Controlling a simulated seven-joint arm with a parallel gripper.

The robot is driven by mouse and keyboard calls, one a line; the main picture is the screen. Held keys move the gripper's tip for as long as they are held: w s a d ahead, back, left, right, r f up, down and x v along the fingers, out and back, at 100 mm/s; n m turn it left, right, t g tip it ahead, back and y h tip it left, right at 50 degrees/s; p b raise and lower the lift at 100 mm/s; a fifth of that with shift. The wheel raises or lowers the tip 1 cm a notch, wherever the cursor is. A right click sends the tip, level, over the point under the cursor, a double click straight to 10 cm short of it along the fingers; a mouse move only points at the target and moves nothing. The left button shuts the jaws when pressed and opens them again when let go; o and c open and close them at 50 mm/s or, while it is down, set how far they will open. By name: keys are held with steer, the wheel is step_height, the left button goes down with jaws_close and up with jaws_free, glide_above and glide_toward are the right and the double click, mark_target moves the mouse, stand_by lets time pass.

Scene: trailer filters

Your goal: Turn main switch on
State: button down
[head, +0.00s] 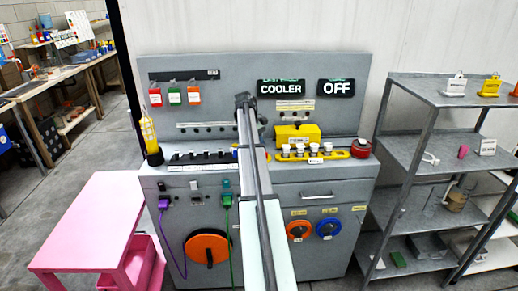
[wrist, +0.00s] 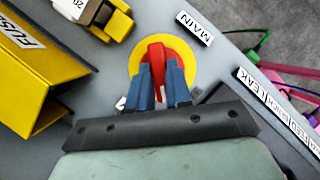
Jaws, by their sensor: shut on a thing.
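The main switch is a red knob (wrist: 155,50) on a round yellow plate (wrist: 189,60), with a MAIN label (wrist: 194,29) beside it in the wrist view. My gripper (wrist: 160,77) has its two blue fingers on either side of the red knob and is shut on it. The knob's lower part is partly hidden between the fingers. In the head view my arm reaches up over the middle of the grey bench, and neither the switch nor the fingers can be made out. A COOLER sign (head: 281,89) and an OFF sign (head: 337,88) hang on the back panel.
A yellow FUSE box (wrist: 35,60) stands left of the switch in the wrist view. Several labelled parts and coloured cables (wrist: 285,68) lie to the right. A pink table (head: 85,215) stands left of the bench, and metal shelves (head: 405,150) stand at right.

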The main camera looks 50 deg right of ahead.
steer(key=shift+m, duration=0.4)
steer(key=c, duration=1)
jaws_free()
steer(key=shift+c, duration=0.2)
steer(key=shift+n, duration=0.3)
